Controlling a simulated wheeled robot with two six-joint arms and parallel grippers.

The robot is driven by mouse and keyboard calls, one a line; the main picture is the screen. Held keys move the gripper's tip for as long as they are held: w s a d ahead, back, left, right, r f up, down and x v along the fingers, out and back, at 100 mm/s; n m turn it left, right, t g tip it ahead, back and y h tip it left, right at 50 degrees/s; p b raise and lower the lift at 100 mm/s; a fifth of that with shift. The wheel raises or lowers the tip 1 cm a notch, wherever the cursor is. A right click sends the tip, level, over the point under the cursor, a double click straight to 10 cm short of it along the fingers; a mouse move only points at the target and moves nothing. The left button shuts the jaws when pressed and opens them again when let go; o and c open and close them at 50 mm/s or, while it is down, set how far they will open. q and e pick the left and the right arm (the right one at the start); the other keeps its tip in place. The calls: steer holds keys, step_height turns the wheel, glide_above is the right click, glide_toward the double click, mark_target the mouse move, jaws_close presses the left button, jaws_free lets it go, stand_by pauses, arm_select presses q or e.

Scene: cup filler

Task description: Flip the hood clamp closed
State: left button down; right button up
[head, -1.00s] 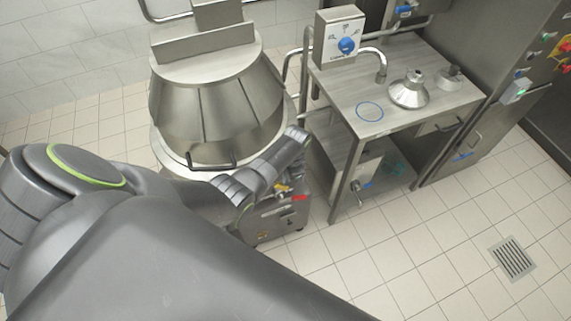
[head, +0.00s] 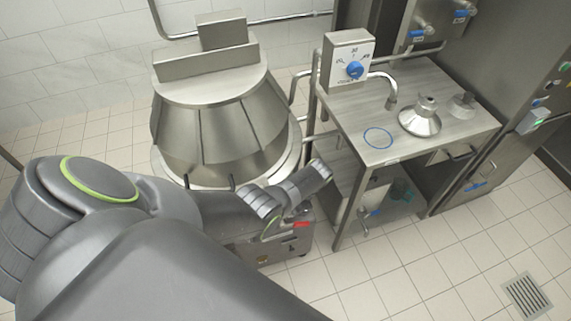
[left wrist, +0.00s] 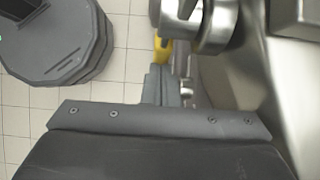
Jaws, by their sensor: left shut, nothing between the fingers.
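The steel hood (head: 215,125) is a faceted cone on the round machine left of centre in the head view. I cannot make out its clamp with certainty. In the left wrist view, a rounded steel fitting (left wrist: 205,28) stands close ahead, with a yellow part (left wrist: 163,50) beside it; I cannot tell whether either is the clamp. My left gripper (left wrist: 162,85) is shut and empty, its tips just below the yellow part in that picture; contact is unclear. In the head view my arm hides its fingertips and part of the hood's lower front. My right gripper is not in view.
A steel table (head: 450,85) stands right of the machine, holding a funnel-shaped part (head: 420,118) and a blue ring (head: 378,138). A control box with a blue knob (head: 354,69) is at its back left. Tiled floor (head: 420,255) is clear at the front right.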

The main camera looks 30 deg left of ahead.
arm_select(q)
steer(key=shift+s+a+f+g+y+b, duration=0.15)
steer(key=shift+s+f+g+y+b, duration=0.2)
steer(key=shift+g+b, duration=0.3)
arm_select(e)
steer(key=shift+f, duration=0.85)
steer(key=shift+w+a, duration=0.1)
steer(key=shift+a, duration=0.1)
